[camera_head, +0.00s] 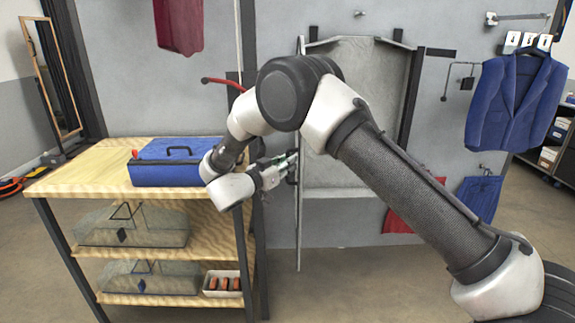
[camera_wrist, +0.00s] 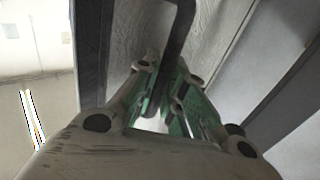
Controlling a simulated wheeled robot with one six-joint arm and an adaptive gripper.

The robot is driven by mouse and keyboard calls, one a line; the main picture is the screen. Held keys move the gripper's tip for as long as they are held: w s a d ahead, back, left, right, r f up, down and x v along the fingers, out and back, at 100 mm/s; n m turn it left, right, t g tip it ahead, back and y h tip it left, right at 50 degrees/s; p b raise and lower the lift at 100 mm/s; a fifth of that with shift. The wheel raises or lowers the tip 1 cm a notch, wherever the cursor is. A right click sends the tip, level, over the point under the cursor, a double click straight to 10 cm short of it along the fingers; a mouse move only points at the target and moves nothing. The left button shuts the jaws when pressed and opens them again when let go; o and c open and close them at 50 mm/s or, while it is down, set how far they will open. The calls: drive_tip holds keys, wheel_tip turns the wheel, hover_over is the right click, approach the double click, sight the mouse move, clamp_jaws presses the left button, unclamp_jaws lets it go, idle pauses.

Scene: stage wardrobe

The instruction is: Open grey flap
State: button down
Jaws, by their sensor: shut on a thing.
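The grey flap (camera_head: 299,222) stands swung out from the wall, seen almost edge-on in the head view. The pale recess (camera_head: 350,110) behind it is exposed to its right. My gripper (camera_head: 286,163) is at the flap's left face, about mid-height. In the wrist view my gripper (camera_wrist: 165,105) has its green-padded fingers closed around the flap's dark bar handle (camera_wrist: 178,45). The flap's grey textured face (camera_wrist: 125,35) is right behind the handle. My arm hides part of the recess and the flap's upper area in the head view.
A wooden shelf table (camera_head: 75,183) with a blue case (camera_head: 165,172) stands left, close to my gripper. A red-tipped hook (camera_head: 220,82) juts out above. A blue jacket (camera_head: 515,100) hangs at right. A red cloth (camera_head: 397,220) hangs low behind my arm.

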drive_tip(key=shift+a, duration=0.1)
drive_tip(key=c, duration=1.5)
unclamp_jaws()
drive_tip(key=v, duration=1.2)
